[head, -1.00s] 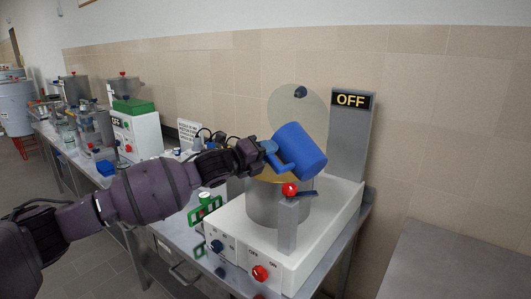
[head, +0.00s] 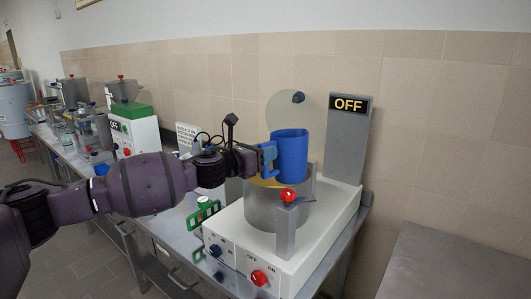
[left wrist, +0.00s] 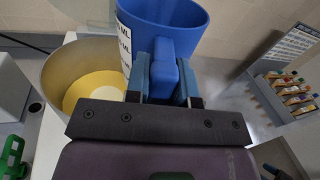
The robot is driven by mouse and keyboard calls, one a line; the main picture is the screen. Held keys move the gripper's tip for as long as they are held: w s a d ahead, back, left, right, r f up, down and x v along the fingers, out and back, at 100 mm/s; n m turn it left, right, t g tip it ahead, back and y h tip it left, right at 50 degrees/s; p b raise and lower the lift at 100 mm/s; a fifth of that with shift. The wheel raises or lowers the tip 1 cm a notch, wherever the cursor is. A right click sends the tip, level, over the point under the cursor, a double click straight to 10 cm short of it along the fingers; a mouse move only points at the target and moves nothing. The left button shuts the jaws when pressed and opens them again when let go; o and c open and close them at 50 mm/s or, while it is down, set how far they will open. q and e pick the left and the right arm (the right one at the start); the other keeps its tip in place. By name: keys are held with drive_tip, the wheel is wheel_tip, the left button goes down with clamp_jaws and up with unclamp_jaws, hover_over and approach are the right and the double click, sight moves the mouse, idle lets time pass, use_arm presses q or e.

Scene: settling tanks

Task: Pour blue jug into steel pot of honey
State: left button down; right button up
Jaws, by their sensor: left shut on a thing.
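The blue jug (head: 291,157) is upright above the steel pot, held by its handle. It also shows in the left wrist view (left wrist: 165,18), its inside looking empty as far as I can see. My left gripper (head: 268,158) is shut on the jug's handle. The steel pot (head: 266,211) stands on a white machine (head: 240,240). In the left wrist view a yellow content (left wrist: 97,88) shows inside the pot. The pot's round lid (head: 297,113) stands open behind it. My right gripper is not in view.
An upright grey panel with an OFF sign (head: 350,104) stands behind the machine. A red-knobbed post (head: 287,220) rises in front of the pot. A green rack (head: 203,212) is at its left. Other equipment lines the bench further left. A bare grey table (head: 450,260) is at right.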

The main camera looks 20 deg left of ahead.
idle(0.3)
use_arm(q)
drive_tip(key=shift+r, duration=0.2)
wheel_tip(320, 180, up, 3)
drive_tip(key=p, duration=0.3)
drive_tip(key=shift+f, duration=0.2)
drive_tip(key=shift+r, duration=1.1)
